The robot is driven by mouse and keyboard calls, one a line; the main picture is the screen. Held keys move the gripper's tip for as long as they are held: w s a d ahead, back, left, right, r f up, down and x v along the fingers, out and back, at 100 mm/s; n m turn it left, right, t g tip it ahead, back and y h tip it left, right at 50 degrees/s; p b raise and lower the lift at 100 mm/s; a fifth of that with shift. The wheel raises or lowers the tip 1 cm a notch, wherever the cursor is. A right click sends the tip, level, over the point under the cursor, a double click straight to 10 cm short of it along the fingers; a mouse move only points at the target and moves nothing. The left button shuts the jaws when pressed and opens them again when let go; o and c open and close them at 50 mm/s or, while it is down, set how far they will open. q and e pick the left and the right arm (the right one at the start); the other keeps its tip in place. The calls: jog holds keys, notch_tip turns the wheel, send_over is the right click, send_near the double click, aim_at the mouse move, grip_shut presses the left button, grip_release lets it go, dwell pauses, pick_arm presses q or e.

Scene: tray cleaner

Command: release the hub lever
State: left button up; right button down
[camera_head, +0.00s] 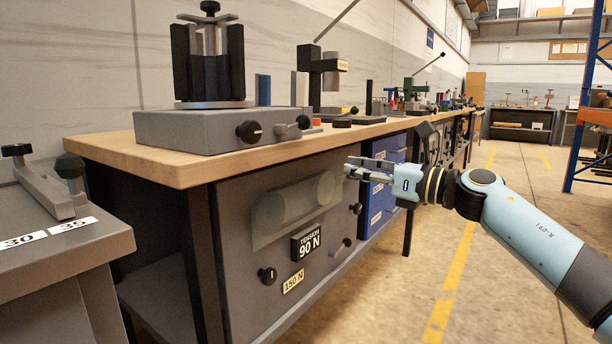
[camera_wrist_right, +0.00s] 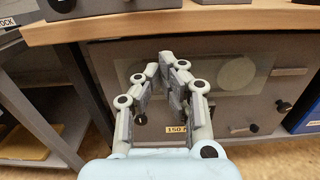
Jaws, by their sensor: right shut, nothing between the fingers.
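A grey fixture (camera_head: 200,130) stands on the near end of the wooden bench, with a black upright clamp assembly (camera_head: 210,60) on top. I cannot tell for certain which part is the hub lever. My right gripper (camera_head: 350,168) is shut and empty. It is in front of the bench, lower than the fixture and to its right, apart from it. In the right wrist view its fingertips (camera_wrist_right: 174,62) show before the grey cabinet panel. My left gripper is not in view.
The wooden bench top (camera_head: 180,165) overhangs a grey cabinet panel (camera_head: 235,215) with knobs and a "TENSION 90 N" display (camera_head: 309,242). Blue drawers (camera_head: 378,200) stand beyond. A grey stand (camera_head: 60,265) is at the left. The floor on the right is clear.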

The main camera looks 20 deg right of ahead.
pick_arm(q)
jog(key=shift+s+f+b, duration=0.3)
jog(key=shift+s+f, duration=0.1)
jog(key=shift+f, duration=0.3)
pick_arm(e)
jog(key=shift+w+f, duration=0.3)
jog(key=shift+d, duration=0.1)
jog(key=b, duration=0.2)
send_near(296, 142)
jog(key=w+a+f, duration=0.3)
jog(key=w+f, duration=0.1)
jog(key=r, duration=0.3)
jog(key=shift+w+a+r+p, duration=0.15)
jog(key=shift+w+a+p, duration=0.1)
jog(key=shift+a+p, duration=0.1)
jog(key=shift+w+r, duration=0.1)
jog(key=shift+r, duration=0.3)
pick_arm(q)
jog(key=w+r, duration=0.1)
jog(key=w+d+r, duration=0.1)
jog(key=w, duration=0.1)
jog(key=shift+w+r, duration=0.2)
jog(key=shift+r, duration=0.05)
